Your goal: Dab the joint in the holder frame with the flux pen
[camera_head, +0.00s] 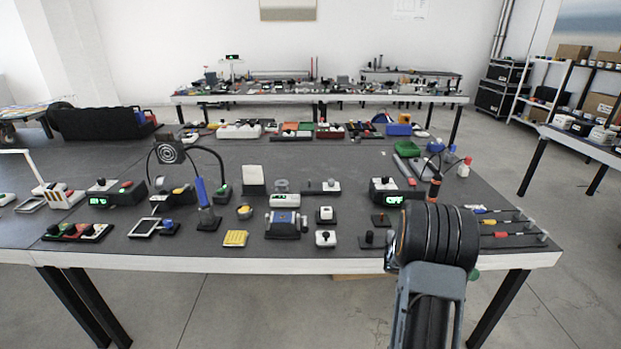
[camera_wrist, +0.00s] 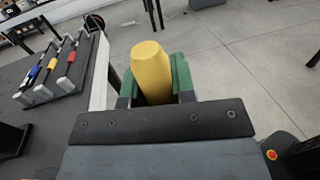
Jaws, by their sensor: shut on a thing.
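In the wrist view, my gripper (camera_wrist: 155,84) has green fingers shut on a thick yellow tapered body (camera_wrist: 151,66), which looks like the flux pen. Its lower part is hidden between the fingers, and open floor shows beyond it. In the head view my arm hides the held thing and nearly all of the gripper at the table's front right edge. A small grey-rimmed frame (camera_head: 131,227) lies flat at the table's front left and may be the holder frame. I cannot make out a joint in it. My gripper is far to its right.
A rack (camera_wrist: 41,97) with blue, yellow and red handled tools lies at the table's right end; the rack's tools (camera_head: 495,222) also show in the head view. Black curved stands and a blue-handled tool (camera_head: 203,191) rise near the frame. Small devices crowd the middle table (camera_head: 340,165).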

